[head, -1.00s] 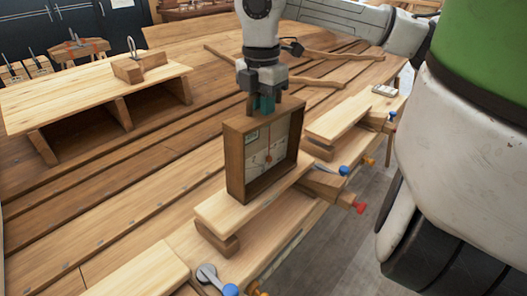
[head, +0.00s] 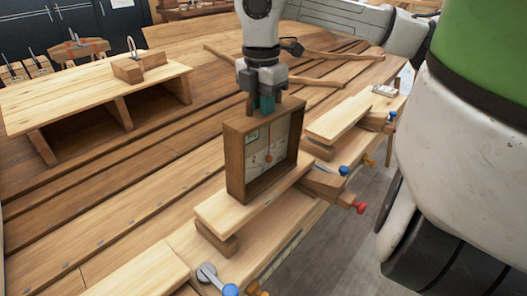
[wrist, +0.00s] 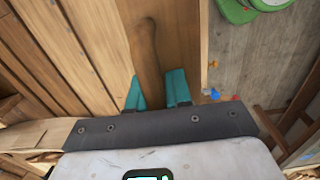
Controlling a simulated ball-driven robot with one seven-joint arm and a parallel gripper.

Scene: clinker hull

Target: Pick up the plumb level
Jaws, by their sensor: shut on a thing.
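The plumb level (head: 235,160) is an upright brown wooden box frame with a pale inner face, a small green label and a small reddish bob inside. It stands over a light plank at the boat's near edge; I cannot tell whether its base touches the plank. My gripper (head: 263,104) is above it, pointing down, its teal fingers shut on the wooden grip at the top. In the wrist view, a brown wooden bar (wrist: 146,55), apparently part of the level, runs between the two teal fingers (wrist: 152,93). The fingers hide part of the grip.
The light plank (head: 222,215) lies on a wooden block. Blue and red clamp knobs (head: 360,207) stick out along the edge. Another raised plank (head: 340,115) lies to the right. A low wooden bench (head: 90,90) stands at the left. The floor shows beyond the edge.

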